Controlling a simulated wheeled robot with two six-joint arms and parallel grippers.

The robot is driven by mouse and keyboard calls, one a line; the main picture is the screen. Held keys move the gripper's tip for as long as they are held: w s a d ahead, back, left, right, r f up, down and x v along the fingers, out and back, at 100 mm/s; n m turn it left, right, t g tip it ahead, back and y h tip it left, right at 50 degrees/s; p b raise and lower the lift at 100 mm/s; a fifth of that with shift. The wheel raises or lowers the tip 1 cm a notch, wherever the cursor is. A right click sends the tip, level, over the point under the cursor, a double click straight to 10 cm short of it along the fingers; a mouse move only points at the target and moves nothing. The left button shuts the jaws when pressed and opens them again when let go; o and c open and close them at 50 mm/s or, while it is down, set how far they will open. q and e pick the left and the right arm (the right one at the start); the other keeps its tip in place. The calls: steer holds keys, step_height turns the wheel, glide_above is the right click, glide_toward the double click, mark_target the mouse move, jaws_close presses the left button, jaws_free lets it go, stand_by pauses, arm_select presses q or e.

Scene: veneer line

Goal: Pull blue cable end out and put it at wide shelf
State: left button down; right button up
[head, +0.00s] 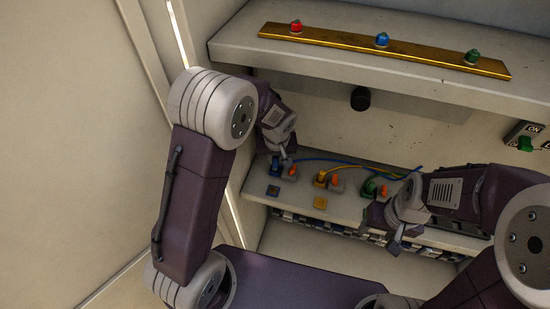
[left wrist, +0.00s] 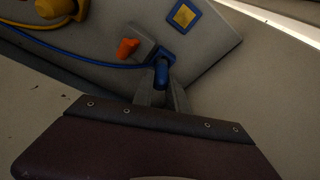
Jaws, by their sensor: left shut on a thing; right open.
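The blue cable end (head: 276,170) is at the left end of the lower ledge (head: 345,205). In the left wrist view the blue plug (left wrist: 161,74) stands at a blue-rimmed socket, with its blue cable (left wrist: 80,62) running left. My left gripper (head: 286,160) is shut on the blue plug; its fingers (left wrist: 162,95) close around it. Whether the plug is still seated I cannot tell. My right gripper (head: 394,238) is open and empty, in front of the ledge near the green connector (head: 369,187). A wide grey shelf (head: 240,42) runs above the ledge.
An orange lever (left wrist: 127,47) stands beside the blue socket. A yellow connector (head: 320,179) sits to its right. A brass strip (head: 340,45) with red, blue and green knobs lies on the upper shelf. A black knob (head: 360,98) is under it. A switch (head: 524,143) is at right.

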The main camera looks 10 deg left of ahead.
mark_target(275, 157)
arm_select(q)
steer(key=shift+r+p, duration=1.05)
steer(key=shift+r, duration=0.5)
steer(key=shift+f, duration=0.1)
